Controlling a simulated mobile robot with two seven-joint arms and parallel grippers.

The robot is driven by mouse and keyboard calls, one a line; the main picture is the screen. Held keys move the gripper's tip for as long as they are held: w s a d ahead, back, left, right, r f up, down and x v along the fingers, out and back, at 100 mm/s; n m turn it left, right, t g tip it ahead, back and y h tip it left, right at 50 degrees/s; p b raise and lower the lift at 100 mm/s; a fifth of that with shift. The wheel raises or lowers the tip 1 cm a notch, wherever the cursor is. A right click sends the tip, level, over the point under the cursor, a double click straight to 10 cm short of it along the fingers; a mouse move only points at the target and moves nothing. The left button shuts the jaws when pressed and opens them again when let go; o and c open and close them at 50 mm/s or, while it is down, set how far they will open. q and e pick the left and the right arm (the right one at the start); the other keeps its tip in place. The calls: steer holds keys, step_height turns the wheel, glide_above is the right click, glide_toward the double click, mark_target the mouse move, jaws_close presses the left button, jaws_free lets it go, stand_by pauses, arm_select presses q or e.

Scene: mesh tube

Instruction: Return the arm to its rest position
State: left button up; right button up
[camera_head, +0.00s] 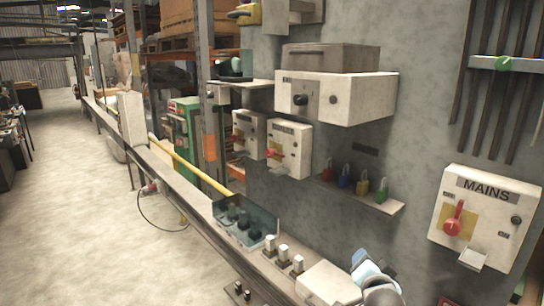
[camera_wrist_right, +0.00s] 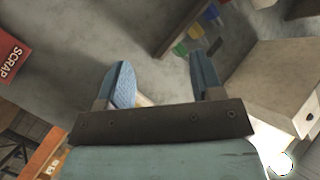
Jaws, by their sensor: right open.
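My right gripper (camera_head: 368,264) shows at the bottom of the head view, right of centre, in front of the grey wall and low beside the bench. In the right wrist view its two blue fingers stand wide apart with nothing between them, so the gripper (camera_wrist_right: 158,75) is open and empty. A pale wrist link of my right arm shows just below the fingers in the head view. My left arm and gripper are not in view.
A white MAINS box (camera_head: 480,226) with a red switch hangs at right. A shelf (camera_head: 340,188) holds several coloured padlocks. A bench (camera_head: 190,185) carries a clear bin (camera_head: 245,222) and a pale box (camera_head: 327,285). A red SCRAP container (camera_wrist_right: 12,60) shows in the wrist view. Open floor lies left.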

steer(key=s+a+f+n+g+y, duration=0.25)
steer(key=s+f+n, duration=0.35)
steer(key=s+f, duration=0.8)
steer(key=s+f+n+y, duration=0.2)
steer(key=s+f, duration=0.4)
steer(key=s, duration=0.3)
steer(key=s+a+f+n+g+y, duration=0.1)
steer(key=s+f+n, duration=0.3)
steer(key=s+f, duration=0.3)
steer(key=shift+s+y, duration=0.35)
steer(key=shift+s, duration=0.65)
steer(key=shift+a+g, duration=0.15)
steer(key=shift+g, duration=0.1)
